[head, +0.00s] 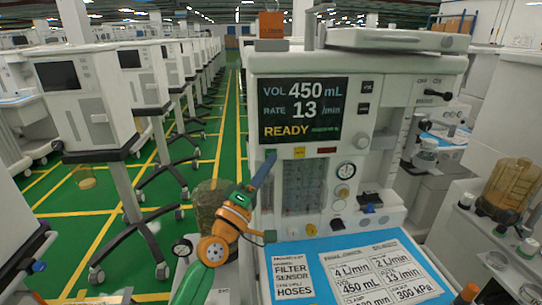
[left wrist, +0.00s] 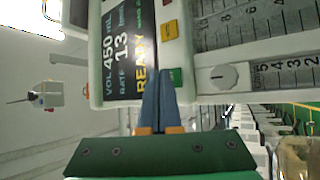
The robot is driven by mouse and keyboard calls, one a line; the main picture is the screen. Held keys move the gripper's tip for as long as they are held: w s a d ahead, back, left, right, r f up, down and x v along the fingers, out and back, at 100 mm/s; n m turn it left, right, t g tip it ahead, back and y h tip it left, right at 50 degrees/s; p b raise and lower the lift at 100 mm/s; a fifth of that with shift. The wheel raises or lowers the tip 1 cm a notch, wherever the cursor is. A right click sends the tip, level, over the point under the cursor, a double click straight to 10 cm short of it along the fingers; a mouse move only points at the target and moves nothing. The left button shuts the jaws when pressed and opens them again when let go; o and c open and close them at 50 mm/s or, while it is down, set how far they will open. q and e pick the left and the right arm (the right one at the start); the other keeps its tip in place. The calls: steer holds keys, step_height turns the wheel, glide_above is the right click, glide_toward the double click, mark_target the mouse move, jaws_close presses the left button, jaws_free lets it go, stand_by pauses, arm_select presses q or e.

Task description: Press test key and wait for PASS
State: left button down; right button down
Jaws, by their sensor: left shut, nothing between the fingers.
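The anaesthesia machine (head: 355,75) stands in front of me. Its dark screen (head: 302,110) reads VOL 450 mL, RATE 13 /min and READY in yellow, with small green text beside it. Below the screen are a yellow key (head: 299,152) and a red key (head: 327,150). The left wrist view also shows a green key (left wrist: 177,77) in this row, beside my fingertips; in the head view the fingertips cover that spot. My left gripper (head: 270,156) is shut and empty, its blue fingers pointing at the panel. I cannot tell whether they touch it. My right gripper is not in view.
Flowmeter tubes (head: 305,185), a gauge (head: 345,170) and knobs sit below the keys. A blue printed sheet (head: 375,270) lies on the worktop. More carts (head: 85,95) line the green floor at left. A shelf with an amber jar (head: 508,190) stands at right.

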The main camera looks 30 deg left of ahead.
arm_select(q)
steer(key=shift+w+a, duration=0.15)
steer(key=shift+w, duration=0.05)
steer(key=shift+w+a+b, duration=0.25)
steer(key=shift+w+b, duration=0.05)
steer(key=shift+b, duration=0.1)
stand_by(0.7)
stand_by(0.4)
steer(key=shift+s+d+p, duration=0.5)
steer(key=shift+s+p, duration=0.1)
steer(key=shift+s, duration=0.1)
steer(key=s+d+p, duration=0.1)
steer(key=s, duration=0.1)
steer(key=s+d+p, duration=0.1)
steer(key=s+d, duration=0.1)
steer(key=shift+p, duration=0.3)
stand_by(0.5)
